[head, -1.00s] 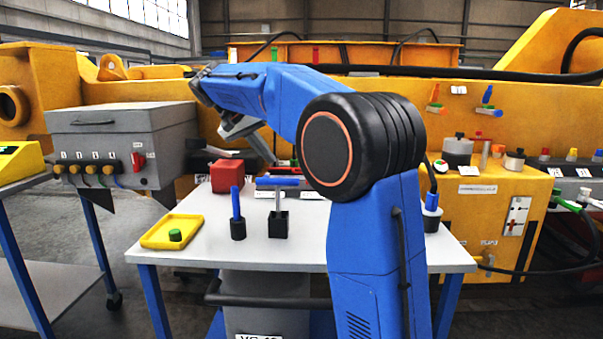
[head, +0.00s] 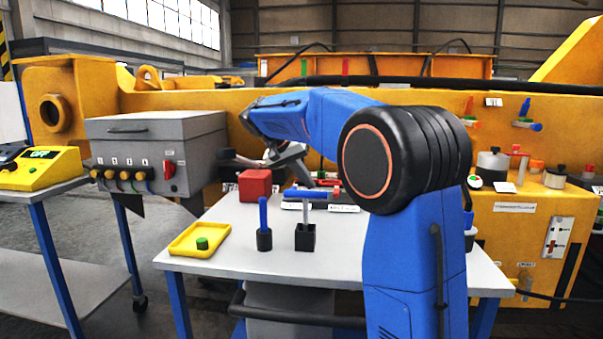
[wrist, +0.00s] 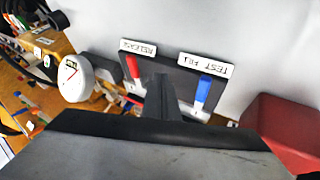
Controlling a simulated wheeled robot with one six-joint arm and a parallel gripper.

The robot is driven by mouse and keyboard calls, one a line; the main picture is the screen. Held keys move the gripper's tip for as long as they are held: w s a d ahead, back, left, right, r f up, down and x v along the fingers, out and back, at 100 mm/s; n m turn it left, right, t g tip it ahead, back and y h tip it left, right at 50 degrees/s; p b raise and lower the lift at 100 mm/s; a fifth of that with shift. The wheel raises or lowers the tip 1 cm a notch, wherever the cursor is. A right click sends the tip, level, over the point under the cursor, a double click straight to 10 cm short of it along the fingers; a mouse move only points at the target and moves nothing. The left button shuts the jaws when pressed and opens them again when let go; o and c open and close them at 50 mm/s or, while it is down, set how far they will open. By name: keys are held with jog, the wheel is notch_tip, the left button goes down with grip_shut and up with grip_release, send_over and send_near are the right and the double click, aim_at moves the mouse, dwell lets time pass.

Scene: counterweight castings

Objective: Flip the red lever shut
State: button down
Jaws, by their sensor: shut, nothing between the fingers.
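A dark panel (wrist: 178,75) lies on the white tabletop in the wrist view, with a RELEASE label and a TEST FILL label. A red lever (wrist: 133,68) stands on it beside the RELEASE label, and a blue lever (wrist: 204,92) beside the TEST FILL label. My gripper (wrist: 163,84) is shut and empty; in the wrist view its tips show between the two levers, nearer the red one, and hide part of the panel. I cannot tell whether it touches the red lever. In the head view my gripper (head: 307,180) reaches down over the back of the table.
On the white table (head: 340,255) stand a red block (head: 255,187), a blue-handled T-shaped tool (head: 305,208), a blue peg (head: 264,225) and a yellow tray (head: 190,252). A round gauge (wrist: 73,78) is beside the panel.

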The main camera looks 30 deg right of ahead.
aim_at(336, 191)
jog(key=x, duration=0.3)
jog(key=shift+f, duration=0.1)
jog(key=shift+s+d, duration=0.7)
jog(key=shift+d, duration=0.3)
jog(key=shift+s+d, duration=0.4)
jog(key=shift+d, duration=0.25)
jog(key=shift+s+d, duration=0.1)
jog(key=shift+s, duration=0.05)
